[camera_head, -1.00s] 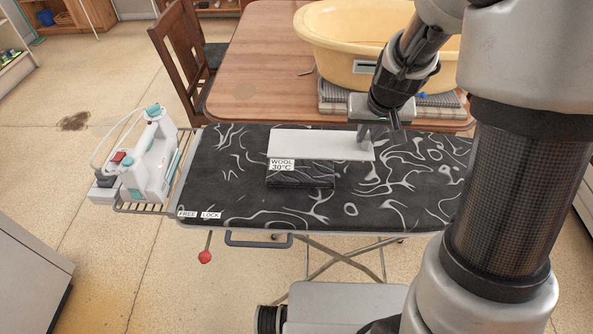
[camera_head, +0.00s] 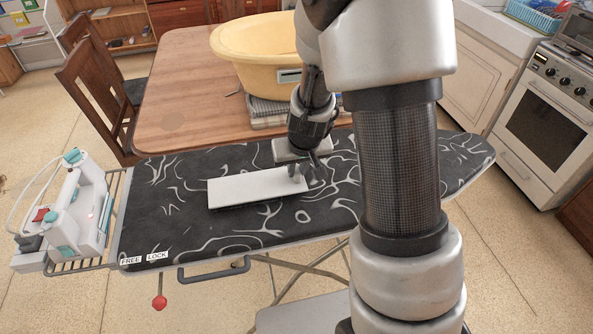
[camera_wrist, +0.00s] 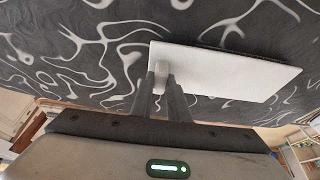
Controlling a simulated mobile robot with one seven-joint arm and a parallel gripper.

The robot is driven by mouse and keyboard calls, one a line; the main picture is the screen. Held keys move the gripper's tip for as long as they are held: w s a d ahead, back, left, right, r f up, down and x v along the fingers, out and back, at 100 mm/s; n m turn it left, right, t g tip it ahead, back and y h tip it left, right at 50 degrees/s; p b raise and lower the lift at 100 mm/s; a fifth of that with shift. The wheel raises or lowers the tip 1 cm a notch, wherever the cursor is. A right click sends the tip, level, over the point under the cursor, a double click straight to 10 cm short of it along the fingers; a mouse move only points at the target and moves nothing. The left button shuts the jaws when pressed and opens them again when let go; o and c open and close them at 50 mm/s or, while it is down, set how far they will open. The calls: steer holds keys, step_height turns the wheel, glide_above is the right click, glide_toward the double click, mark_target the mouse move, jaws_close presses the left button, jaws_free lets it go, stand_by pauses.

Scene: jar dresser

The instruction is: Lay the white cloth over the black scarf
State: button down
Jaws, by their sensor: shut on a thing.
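The white cloth (camera_head: 250,187) is a flat white rectangle above the patterned ironing board in the head view. It also shows in the wrist view (camera_wrist: 225,72). My gripper (camera_head: 302,172) is shut on the cloth's right end, and its fingers show at the cloth's near left corner in the wrist view (camera_wrist: 163,75). The cloth covers nearly all of the black scarf; only a thin dark edge (camera_head: 240,206) shows below the cloth's front side. I cannot tell whether the cloth touches the scarf. The scarf's label is hidden.
The black-and-white ironing board (camera_head: 160,225) has free room around the cloth. An iron (camera_head: 80,205) stands on the rack at its left. Behind are a wooden table (camera_head: 180,100) and a yellow tub (camera_head: 250,45) on folded cloths. A stove (camera_head: 550,120) is at right.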

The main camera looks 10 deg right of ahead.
steer(key=shift+f, duration=0.2)
steer(key=c, duration=1.7)
jaws_free()
steer(key=shift+r, duration=0.1)
steer(key=shift+r, duration=0.1)
steer(key=shift+r, duration=0.25)
steer(key=s+a+r+p, duration=0.1)
steer(key=s+r, duration=0.3)
steer(key=r, duration=0.3)
steer(key=s+r+y+p, duration=0.1)
steer(key=s+r+p, duration=0.1)
steer(key=s+r, duration=0.35)
steer(key=s+a+r+p, duration=0.1)
steer(key=s+r, duration=0.1)
steer(key=r, duration=0.7)
steer(key=shift+t+h, duration=0.5)
steer(key=shift+t, duration=0.1)
steer(key=s+r, duration=0.2)
steer(key=s, duration=0.1)
steer(key=s+d+r, duration=0.1)
steer(key=s+r, duration=0.1)
steer(key=s, duration=0.2)
steer(key=s+d+r, duration=0.1)
steer(key=s+r, duration=0.1)
steer(key=s, duration=0.2)
steer(key=shift+s+r, duration=0.25)
steer(key=shift+r, duration=0.15)
